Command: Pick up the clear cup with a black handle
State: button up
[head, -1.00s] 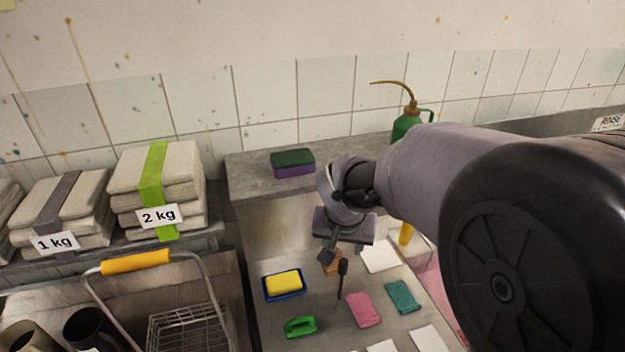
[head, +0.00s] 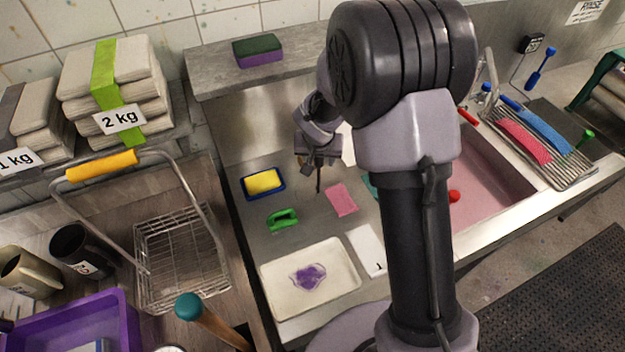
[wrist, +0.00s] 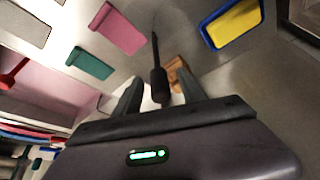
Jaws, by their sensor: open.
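I make out no clear cup with a black handle in either view. My gripper (head: 318,168) is above the metal counter, left of my upright arm link. In the wrist view my gripper (wrist: 160,92) has its two fingers apart. A dark tool-like thing with a thick end and a thin shaft (wrist: 158,84) shows between them; I cannot tell what it is or whether it touches them. A brown block (wrist: 178,76) lies beyond, partly hidden.
A yellow sponge in a blue dish (head: 264,182), a green brush (head: 283,220), a pink cloth (head: 341,200) and a white tray (head: 338,256) lie on the counter. A wire basket (head: 180,258) and dark cup (head: 78,252) stand left. A pink sink (head: 480,190) is right.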

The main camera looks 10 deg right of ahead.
jog(key=shift+s+r, duration=0.1)
jog(key=shift+c, duration=0.9)
grip_shut()
dwell(0.4)
